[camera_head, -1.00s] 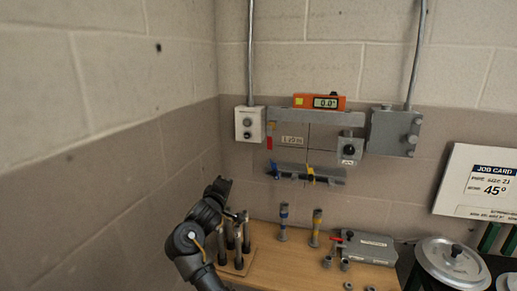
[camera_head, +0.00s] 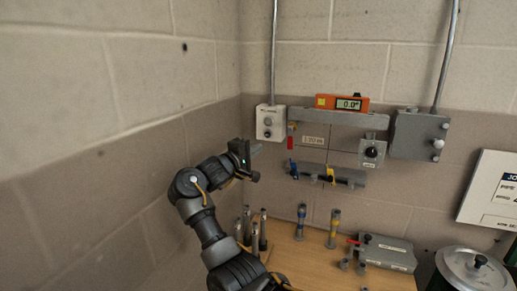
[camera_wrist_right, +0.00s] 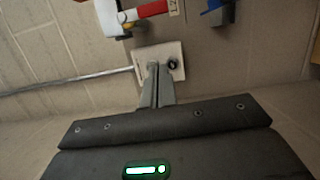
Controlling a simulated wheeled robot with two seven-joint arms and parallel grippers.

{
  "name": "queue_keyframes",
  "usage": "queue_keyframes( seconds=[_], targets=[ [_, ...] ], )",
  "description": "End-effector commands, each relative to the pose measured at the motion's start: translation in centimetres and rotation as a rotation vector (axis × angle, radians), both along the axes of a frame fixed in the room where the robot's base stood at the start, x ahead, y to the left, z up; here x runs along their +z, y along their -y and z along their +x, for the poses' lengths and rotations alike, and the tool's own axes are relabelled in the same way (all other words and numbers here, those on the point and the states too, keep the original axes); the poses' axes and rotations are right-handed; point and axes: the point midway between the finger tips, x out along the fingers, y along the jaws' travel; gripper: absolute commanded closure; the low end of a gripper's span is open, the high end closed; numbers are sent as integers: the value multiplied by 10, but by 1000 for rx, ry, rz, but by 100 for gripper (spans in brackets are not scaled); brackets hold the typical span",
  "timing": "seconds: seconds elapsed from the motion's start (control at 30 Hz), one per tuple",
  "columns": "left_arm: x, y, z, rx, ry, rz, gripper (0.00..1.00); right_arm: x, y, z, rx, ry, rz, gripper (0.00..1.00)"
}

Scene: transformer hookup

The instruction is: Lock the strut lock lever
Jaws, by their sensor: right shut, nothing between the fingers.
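A small red lever-like piece (camera_head: 290,142) hangs at the left end of the grey upper bar (camera_head: 335,117) on the wall. I take it for the strut lock lever. In the right wrist view the red piece (camera_wrist_right: 150,10) shows at the top edge, beside a white and yellow part. My right gripper (camera_head: 257,149) is left of the red piece and apart from it. In the wrist view its fingers (camera_wrist_right: 160,75) are shut and empty, overlapping the pale switch box (camera_wrist_right: 172,62). Whether they touch the box is unclear. My left gripper is out of view.
The switch box (camera_head: 270,122) is mounted under a conduit. An orange level (camera_head: 342,103) reading 0.0 sits on the upper bar. A lower rail (camera_head: 340,175) carries blue and yellow clips. Below, the wooden bench (camera_head: 300,262) holds upright posts, fittings and a grey case (camera_head: 388,252).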

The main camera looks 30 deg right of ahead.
Motion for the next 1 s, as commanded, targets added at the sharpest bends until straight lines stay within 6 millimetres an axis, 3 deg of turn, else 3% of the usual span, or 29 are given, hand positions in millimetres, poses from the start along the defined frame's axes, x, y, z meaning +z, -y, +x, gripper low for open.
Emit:
queue_keyframes(
  seconds=[0.37, 0.63, 1.0],
  targets=[
    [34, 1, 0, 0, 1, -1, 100, 4, 74, 25, -2, -3, 1, 100],
    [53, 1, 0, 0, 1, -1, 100, 4, 89, -2, -1, 1, 0, 100],
    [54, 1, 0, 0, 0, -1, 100, 2, 92, -7, 1, 1, 0, 100]
  ],
)
